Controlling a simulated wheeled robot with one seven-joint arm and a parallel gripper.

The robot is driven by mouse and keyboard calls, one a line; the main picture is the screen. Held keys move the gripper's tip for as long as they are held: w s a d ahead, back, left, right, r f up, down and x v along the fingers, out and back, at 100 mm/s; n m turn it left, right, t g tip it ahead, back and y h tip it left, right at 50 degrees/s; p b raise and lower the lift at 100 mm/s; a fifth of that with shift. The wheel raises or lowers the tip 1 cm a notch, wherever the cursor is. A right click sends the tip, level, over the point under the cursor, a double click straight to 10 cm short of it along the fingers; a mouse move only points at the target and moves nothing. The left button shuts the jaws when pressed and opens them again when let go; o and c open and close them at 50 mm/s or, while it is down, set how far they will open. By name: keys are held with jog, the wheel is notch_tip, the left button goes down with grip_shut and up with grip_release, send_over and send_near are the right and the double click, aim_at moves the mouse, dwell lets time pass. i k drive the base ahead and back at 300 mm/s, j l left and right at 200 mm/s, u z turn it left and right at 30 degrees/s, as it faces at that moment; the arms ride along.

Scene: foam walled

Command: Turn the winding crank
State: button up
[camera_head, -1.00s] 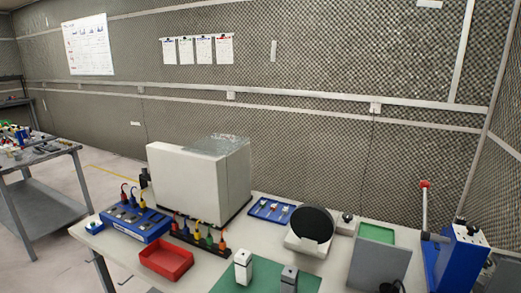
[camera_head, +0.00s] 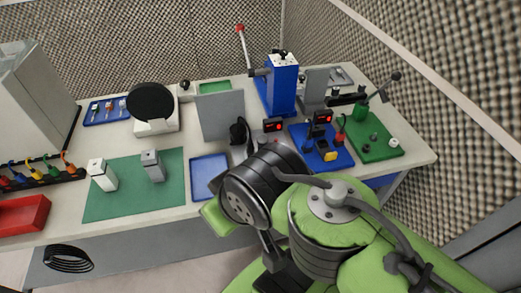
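A crank with a dark arm and black knob (camera_head: 396,77) rises from a green post (camera_head: 360,108) on a green base plate (camera_head: 378,140) at the right of the bench. It looks like the winding crank. My green and black arm (camera_head: 330,222) fills the lower right of the head view, in front of the bench and short of the crank. Nothing of mine touches the crank.
A blue press (camera_head: 283,85) with a red-knobbed lever (camera_head: 240,28) stands left of the crank. A blue plate (camera_head: 322,150) with red displays lies between my arm and the green base. A grey panel (camera_head: 220,116) and blue tray (camera_head: 209,174) are further left. A mesh wall borders the right.

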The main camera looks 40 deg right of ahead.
aim_at(262, 141)
jog(key=z, duration=1.2)
